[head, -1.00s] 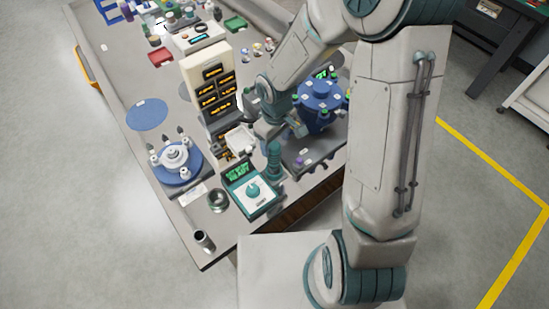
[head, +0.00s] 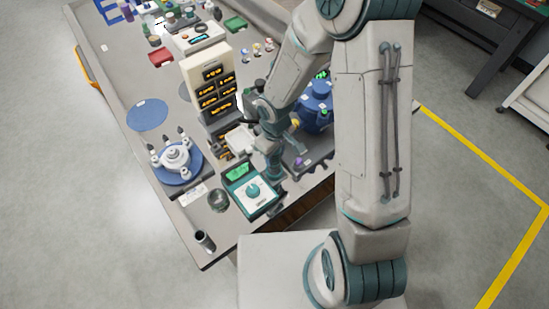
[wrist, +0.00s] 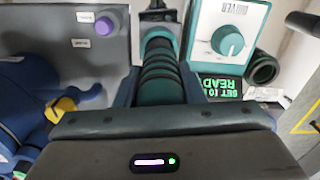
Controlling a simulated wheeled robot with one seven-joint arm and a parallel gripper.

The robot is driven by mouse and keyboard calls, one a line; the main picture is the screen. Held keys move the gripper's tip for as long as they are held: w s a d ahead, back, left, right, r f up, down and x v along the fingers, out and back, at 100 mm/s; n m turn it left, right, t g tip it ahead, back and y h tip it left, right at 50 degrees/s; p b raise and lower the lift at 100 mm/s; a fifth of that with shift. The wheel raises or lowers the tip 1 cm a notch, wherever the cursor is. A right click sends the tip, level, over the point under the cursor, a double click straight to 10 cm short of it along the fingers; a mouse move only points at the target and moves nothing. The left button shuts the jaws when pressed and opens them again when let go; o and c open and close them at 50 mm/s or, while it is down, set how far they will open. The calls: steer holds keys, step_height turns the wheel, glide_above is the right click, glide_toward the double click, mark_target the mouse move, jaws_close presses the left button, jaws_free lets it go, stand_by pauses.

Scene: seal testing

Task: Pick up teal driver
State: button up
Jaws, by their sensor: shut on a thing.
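The teal driver (wrist: 160,75), a teal cylinder with dark rings, stands between the blue fingers of my gripper (wrist: 160,92) in the wrist view. My gripper is shut on it. In the head view my gripper (head: 268,146) is low over the bench's front right part. The driver (head: 275,169) shows partly there, just behind the teal-edged control box. Its lower end is hidden by the box, so I cannot tell whether it touches the bench.
The control box (head: 254,193) with a teal dial stands close in front of the driver. A grey plate with a purple knob (wrist: 104,26) and a blue vessel (head: 318,105) are close by. A tall display rack (head: 207,85) stands behind left.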

steer(key=shift+w+r, duration=0.1)
steer(key=shift+r, duration=0.05)
steer(key=shift+r, duration=0.4)
step_height(320, 180, up, 3)
steer(key=shift+r, duration=0.1)
steer(key=s+d+r, duration=0.5)
steer(key=s+d, duration=0.1)
steer(key=s, duration=0.2)
steer(key=shift+r, duration=0.3)
steer(key=shift+s+d+r+b, duration=0.35)
steer(key=shift+s+r, duration=0.25)
steer(key=shift+s, duration=0.2)
